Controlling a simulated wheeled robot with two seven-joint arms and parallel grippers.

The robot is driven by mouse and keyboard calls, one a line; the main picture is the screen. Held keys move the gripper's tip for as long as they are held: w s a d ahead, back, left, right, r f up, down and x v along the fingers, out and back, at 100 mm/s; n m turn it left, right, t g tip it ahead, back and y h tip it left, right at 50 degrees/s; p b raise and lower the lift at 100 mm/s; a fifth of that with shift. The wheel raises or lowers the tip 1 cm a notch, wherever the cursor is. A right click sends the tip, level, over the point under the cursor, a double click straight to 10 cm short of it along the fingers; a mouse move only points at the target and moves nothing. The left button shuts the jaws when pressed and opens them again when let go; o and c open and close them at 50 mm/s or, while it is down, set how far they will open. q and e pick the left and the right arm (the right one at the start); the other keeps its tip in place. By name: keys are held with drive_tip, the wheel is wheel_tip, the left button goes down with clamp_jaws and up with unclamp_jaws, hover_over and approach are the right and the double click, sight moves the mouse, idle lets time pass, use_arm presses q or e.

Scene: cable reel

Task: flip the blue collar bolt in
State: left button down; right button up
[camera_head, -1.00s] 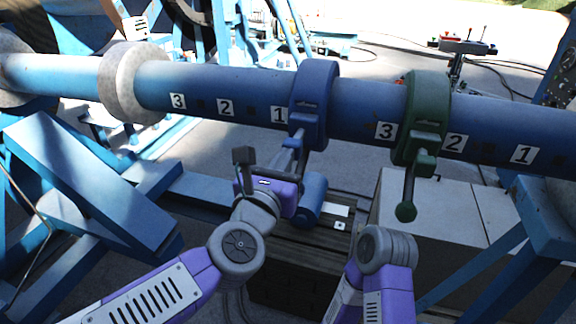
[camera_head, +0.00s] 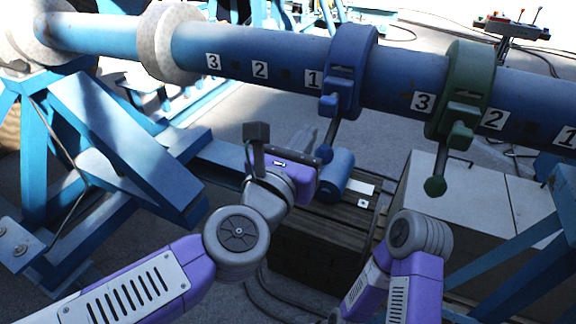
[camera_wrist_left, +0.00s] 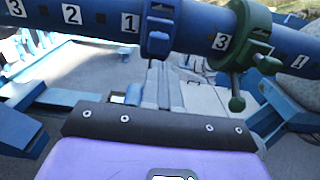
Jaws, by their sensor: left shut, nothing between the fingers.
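The blue collar (camera_head: 352,60) is a ring around the long blue pipe, just right of the label 1. Its bolt lever (camera_head: 330,135) hangs down and slightly left, with a blue knob at its end. My left gripper (camera_head: 308,136) is shut and empty, left of the lever; a small gap seems to separate them, though depth is hard to judge. In the left wrist view the blue collar (camera_wrist_left: 158,28) is ahead and above, and the grey fingers (camera_wrist_left: 166,80) point toward it. The lever is not clearly seen there. My right gripper is out of view.
A green collar (camera_head: 462,85) with its own hanging lever (camera_head: 437,175) sits to the right on the pipe. A pale stone-like flange (camera_head: 168,45) is at left. A blue trestle (camera_head: 125,130) stands at lower left. A grey box (camera_head: 460,200) lies below right.

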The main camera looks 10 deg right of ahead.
use_arm(q)
drive_tip(key=v, duration=0.5)
drive_tip(key=shift+s+a+f, duration=0.1)
drive_tip(key=shift+s+a, duration=0.1)
drive_tip(key=shift+a, duration=0.1)
